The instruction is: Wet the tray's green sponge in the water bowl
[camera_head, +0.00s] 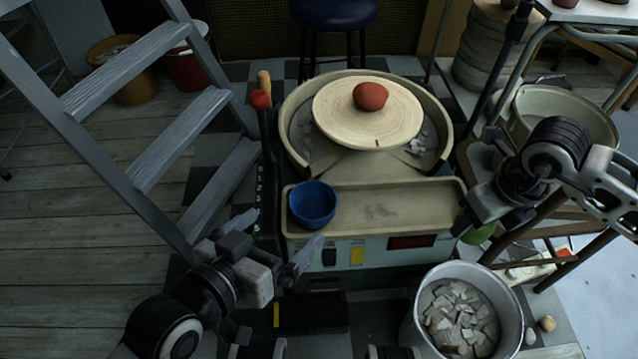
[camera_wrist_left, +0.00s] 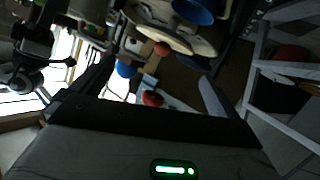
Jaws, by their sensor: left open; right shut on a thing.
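The blue bowl (camera_head: 313,204) stands upright on the left end of the wheel's beige tray (camera_head: 410,205). I cannot make out water in it. The bowl also shows at the top of the left wrist view (camera_wrist_left: 193,11). The green sponge (camera_head: 479,234) is at the right edge of the tray, partly hidden by my right gripper (camera_head: 464,222), which is shut on it. My left gripper (camera_head: 303,258) is open and empty, in front of and below the bowl, apart from it. Its spread fingers show in the left wrist view (camera_wrist_left: 157,92).
A red clay lump (camera_head: 370,96) sits on the wheel head (camera_head: 335,115) behind the tray. A metal bucket of plaster pieces (camera_head: 418,320) stands front right. A grey stepladder (camera_head: 150,105) rises at left. A stool (camera_head: 525,225) is at right. The tray's middle is clear.

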